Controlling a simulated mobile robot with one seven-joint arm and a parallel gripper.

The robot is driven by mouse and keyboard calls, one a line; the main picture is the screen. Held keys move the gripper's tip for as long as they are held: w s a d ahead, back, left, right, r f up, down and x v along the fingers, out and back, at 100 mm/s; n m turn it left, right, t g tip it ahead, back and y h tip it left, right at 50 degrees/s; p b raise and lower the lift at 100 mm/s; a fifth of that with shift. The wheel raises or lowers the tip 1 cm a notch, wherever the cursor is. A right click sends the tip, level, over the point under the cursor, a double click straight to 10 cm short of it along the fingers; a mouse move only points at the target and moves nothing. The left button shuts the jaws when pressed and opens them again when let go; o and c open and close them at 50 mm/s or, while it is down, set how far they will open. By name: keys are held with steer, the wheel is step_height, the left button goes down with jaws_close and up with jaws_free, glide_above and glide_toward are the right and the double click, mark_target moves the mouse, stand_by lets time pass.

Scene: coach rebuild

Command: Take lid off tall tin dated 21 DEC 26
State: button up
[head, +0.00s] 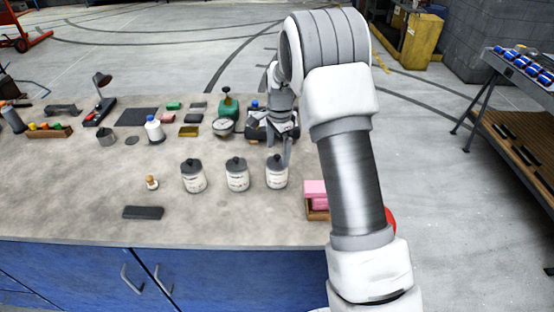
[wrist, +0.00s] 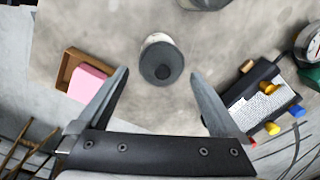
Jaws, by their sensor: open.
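Three white tins with dark knobbed lids stand upright in a row on the bench: a left tin (head: 194,181), a middle tin (head: 237,180) and a right tin (head: 276,178). Their labels carry dark print too small to read, so I cannot tell which bears 21 DEC 26. My gripper (head: 284,148) is open and empty, close above the right tin. In the wrist view, that tin's round dark lid (wrist: 161,64) lies between the spread fingertips of my gripper (wrist: 160,73), apart from both. Part of another tin (wrist: 206,3) shows at the top edge.
A wooden box with pink blocks (head: 315,188) stands right of the tins. A small wooden-topped piece (head: 152,182) and dark block (head: 143,212) lie left.

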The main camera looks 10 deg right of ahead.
mark_target(277, 159)
steer(key=shift+w+f, duration=0.1)
steer(key=shift+f, duration=1.15)
steer(key=c, duration=1.3)
steer(key=shift+r, duration=0.1)
